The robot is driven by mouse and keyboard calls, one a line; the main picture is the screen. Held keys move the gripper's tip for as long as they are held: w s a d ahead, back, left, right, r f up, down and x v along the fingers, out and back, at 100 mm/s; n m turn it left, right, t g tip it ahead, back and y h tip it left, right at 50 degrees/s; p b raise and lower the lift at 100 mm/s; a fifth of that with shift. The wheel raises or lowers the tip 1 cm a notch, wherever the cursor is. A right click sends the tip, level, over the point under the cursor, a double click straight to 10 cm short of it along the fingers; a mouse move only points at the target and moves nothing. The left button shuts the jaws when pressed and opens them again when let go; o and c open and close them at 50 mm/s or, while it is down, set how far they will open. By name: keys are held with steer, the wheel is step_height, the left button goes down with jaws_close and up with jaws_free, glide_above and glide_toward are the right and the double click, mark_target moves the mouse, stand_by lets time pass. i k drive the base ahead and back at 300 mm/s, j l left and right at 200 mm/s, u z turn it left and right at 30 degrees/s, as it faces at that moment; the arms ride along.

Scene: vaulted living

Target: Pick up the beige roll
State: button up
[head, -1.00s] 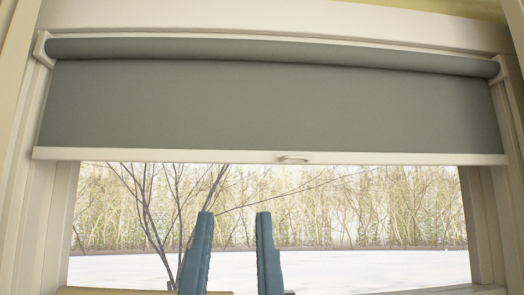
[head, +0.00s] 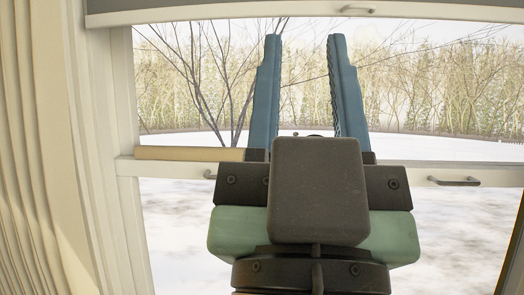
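My gripper (head: 305,42) is in the middle of the head view, its two blue fingers pointing up and spread apart. It is open, with nothing between the fingers but the outdoor view. A long beige bar (head: 190,154) lies along the window's cross rail, left of and behind my gripper.
The window's white cross rail (head: 455,170) has a dark handle (head: 454,181) on the right. A pale curtain (head: 40,170) stands at the left. Snowy ground and bare trees show through the glass. No tabletop is in view.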

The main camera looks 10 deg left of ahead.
mark_target(180, 153)
steer(key=i+l, duration=0.2)
steer(key=i, duration=0.25)
steer(key=i+l+u, duration=0.1)
steer(key=i, duration=0.3)
steer(key=i+l, duration=0.35)
steer(key=i+u, duration=0.05)
steer(key=i, duration=0.05)
